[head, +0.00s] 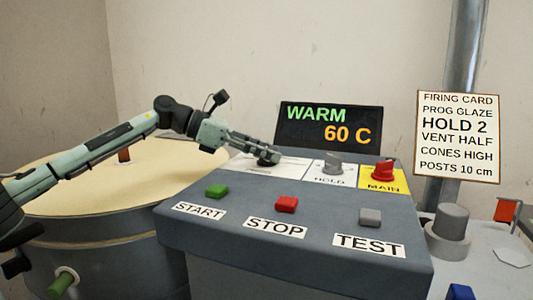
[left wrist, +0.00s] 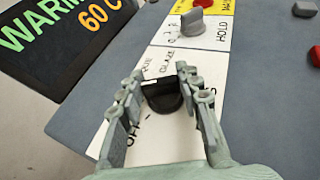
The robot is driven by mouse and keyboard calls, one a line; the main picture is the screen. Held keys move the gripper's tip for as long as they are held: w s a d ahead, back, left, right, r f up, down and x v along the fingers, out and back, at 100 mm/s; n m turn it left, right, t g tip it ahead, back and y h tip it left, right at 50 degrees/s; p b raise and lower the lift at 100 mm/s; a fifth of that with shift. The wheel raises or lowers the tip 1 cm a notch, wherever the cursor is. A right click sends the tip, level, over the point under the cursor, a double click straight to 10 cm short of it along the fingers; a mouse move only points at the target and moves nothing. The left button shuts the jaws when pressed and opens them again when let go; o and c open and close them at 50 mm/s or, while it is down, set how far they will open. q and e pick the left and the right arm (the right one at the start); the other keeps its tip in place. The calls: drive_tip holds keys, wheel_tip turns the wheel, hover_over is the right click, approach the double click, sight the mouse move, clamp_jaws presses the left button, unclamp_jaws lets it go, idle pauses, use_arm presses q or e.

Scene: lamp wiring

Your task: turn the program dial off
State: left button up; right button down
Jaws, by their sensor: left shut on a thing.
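The program dial is a black knob (left wrist: 163,97) on a white label plate with OFF, BISQ and GLAZE lettering around it, partly covered by my fingers. In the left wrist view my left gripper (left wrist: 160,92) has one finger on each side of the dial and is shut on it. In the head view my left gripper (head: 267,154) reaches in from the left to the dial's place at the panel's left end, where the fingers largely hide the knob. I cannot tell exactly which mark the dial points to. My right gripper is not in view.
Right of the dial are a grey HOLD knob (head: 333,163) and a red MAIN knob (head: 383,171). START (head: 217,190), STOP (head: 286,204) and TEST (head: 370,216) buttons sit in front. The display (head: 329,125) behind reads WARM 60 C. A firing card (head: 458,136) hangs at right.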

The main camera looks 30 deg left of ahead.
use_arm(q)
drive_tip(key=shift+s+f+n+t+y+b, duration=0.15)
drive_tip(key=shift+n+t+y+b, duration=0.2)
drive_tip(key=shift+n+t+y, duration=0.55)
drive_tip(key=shift+n, duration=0.2)
drive_tip(key=shift+n+t+y, duration=0.3)
drive_tip(key=shift+n+y, duration=0.1)
drive_tip(key=shift+r+n+t+y+p, duration=0.2)
drive_tip(key=shift+n+t+y+p, duration=0.35)
drive_tip(key=shift+n+y, duration=0.25)
drive_tip(key=shift+d+f+n+y, duration=0.1)
drive_tip(key=shift+d+n+y, duration=0.05)
drive_tip(key=shift+n+y, duration=0.15)
drive_tip(key=shift+n+t+y, duration=0.25)
drive_tip(key=shift+n+y, duration=0.05)
drive_tip(key=shift+f+n+y+b, duration=0.1)
drive_tip(key=shift+n+y+b, duration=0.2)
drive_tip(key=shift+b, duration=0.05)
drive_tip(key=n+y+b, duration=0.2)
drive_tip(key=b, duration=0.1)
drive_tip(key=shift+t, duration=0.4)
drive_tip(key=shift+y, duration=0.3)
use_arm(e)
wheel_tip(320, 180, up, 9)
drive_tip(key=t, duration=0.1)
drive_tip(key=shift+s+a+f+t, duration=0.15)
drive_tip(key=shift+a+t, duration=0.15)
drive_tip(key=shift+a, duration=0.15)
